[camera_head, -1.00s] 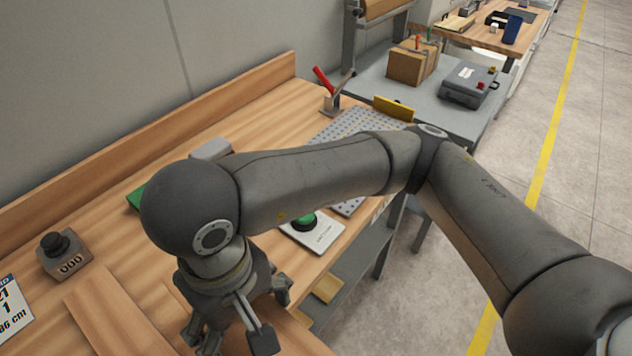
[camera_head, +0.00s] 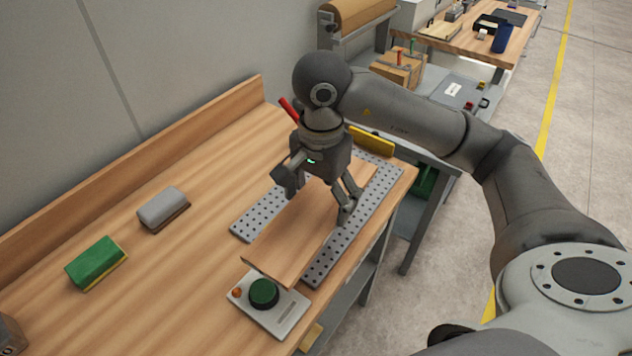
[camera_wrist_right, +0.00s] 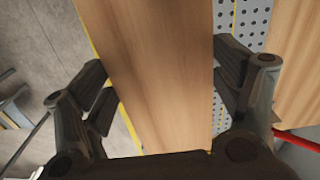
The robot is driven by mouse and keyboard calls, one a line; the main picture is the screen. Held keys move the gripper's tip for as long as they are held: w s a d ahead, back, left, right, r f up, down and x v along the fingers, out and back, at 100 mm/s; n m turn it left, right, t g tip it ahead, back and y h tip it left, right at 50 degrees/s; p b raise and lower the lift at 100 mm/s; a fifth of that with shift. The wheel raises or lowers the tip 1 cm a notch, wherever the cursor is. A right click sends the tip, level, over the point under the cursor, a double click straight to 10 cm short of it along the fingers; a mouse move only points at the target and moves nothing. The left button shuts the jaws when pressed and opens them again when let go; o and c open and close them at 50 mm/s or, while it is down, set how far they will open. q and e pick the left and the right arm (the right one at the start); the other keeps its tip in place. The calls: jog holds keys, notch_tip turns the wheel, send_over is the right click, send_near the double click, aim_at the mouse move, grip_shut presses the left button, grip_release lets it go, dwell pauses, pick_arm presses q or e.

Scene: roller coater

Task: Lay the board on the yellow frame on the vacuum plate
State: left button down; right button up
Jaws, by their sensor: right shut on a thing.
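My right gripper (camera_head: 315,196) is shut on the long wooden board (camera_head: 288,240), with one finger at each long edge. The right wrist view also shows the board (camera_wrist_right: 165,75) between the fingers (camera_wrist_right: 165,85). The board lies lengthwise over the perforated grey vacuum plate (camera_head: 262,213), which shows on both sides of it. I cannot tell whether the board touches the plate. Thin yellow lines (camera_wrist_right: 131,130), perhaps the yellow frame, show beside the board in the wrist view; the board hides the rest. My left gripper is not in view.
A control box with a green button (camera_head: 264,293) sits near the board's near end. A green and yellow sponge (camera_head: 96,262) and a grey block (camera_head: 163,209) lie to the left. A yellow piece (camera_head: 371,140) and a red lever (camera_head: 289,109) stand beyond.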

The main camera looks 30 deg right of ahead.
jog(key=shift+m, duration=0.3)
jog(key=w+d+f, duration=0.1)
jog(key=w+d, duration=0.1)
jog(key=w+d+f+p, duration=0.1)
jog(key=w, duration=0.1)
jog(key=w+d+f+p, duration=0.1)
jog(key=w+d, duration=0.1)
jog(key=shift+w+d, duration=0.3)
jog(key=shift+w, duration=0.1)
jog(key=w+d+f, duration=0.1)
jog(key=w+d+f+p, duration=0.1)
jog(key=f, duration=0.1)
jog(key=w+f+p, duration=0.1)
jog(key=f, duration=0.1)
jog(key=shift+w+d, duration=0.4)
jog(key=shift+w+d+f, duration=0.3)
jog(key=shift+w+f, duration=0.15)
jog(key=shift+f, duration=0.3)
notch_tip(320, 180, down, 2)
jog(key=shift+p, duration=1.05)
jog(key=shift+w+f, duration=0.1)
jog(key=shift+f, duration=0.45)
jog(key=shift+f, duration=0.1)
